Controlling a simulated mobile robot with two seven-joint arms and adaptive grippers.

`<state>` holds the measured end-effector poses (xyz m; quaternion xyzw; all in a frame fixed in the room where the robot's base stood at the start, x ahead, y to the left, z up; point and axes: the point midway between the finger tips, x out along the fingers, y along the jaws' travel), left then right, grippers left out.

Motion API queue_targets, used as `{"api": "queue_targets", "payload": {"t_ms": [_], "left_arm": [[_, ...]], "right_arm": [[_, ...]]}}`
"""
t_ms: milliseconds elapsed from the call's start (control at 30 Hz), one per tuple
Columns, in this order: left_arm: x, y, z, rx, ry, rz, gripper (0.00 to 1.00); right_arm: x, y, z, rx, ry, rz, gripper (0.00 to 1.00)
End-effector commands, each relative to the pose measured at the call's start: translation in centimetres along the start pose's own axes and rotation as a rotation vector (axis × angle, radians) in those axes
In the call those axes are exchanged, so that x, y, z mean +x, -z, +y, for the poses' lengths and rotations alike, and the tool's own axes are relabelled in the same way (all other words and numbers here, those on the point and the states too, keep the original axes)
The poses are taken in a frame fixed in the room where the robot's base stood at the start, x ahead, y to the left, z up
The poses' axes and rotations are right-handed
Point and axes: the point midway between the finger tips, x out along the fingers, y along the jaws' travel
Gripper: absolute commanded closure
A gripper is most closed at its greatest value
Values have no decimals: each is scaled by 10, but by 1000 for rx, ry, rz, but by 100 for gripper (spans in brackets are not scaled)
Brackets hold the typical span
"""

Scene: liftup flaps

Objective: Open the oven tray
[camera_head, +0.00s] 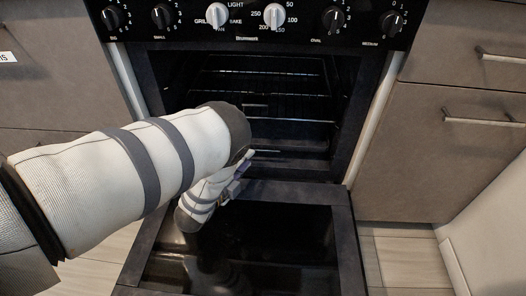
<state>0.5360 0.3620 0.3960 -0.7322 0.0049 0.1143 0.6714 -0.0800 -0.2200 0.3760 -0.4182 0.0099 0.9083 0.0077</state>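The oven (158,85) stands ahead with its dark door (345,235) folded down and open toward me. Wire racks (290,95) lie level inside the dark cavity, and low at its front is a thin pale bar (266,152). I cannot tell whether this bar is part of a tray. My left arm reaches in from the left, over the open door. My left gripper (240,180) is at the cavity's lower front, just below and left of the pale bar. The wrist partly hides its fingers, so their opening and any contact are unclear. My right gripper is out of view.
A black panel with several knobs (274,15) runs above the cavity. Grey cabinets with bar handles (484,120) stand on the right, and more cabinets (50,90) on the left. Tiled floor (408,262) shows beside the door. A pale panel (490,225) stands at the lower right.

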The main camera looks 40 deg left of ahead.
Motion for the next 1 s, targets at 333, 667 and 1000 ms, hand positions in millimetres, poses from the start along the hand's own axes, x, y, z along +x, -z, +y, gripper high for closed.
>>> {"api": "queue_targets", "payload": {"t_ms": [333, 667, 1000], "left_arm": [[62, -1, 4, -1, -4, -2, 74], [65, -1, 2, -2, -4, -2, 83], [65, 0, 2, -2, -4, -2, 100]], "right_arm": [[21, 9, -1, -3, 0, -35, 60], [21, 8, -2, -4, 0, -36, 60], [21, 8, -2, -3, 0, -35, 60]]}}
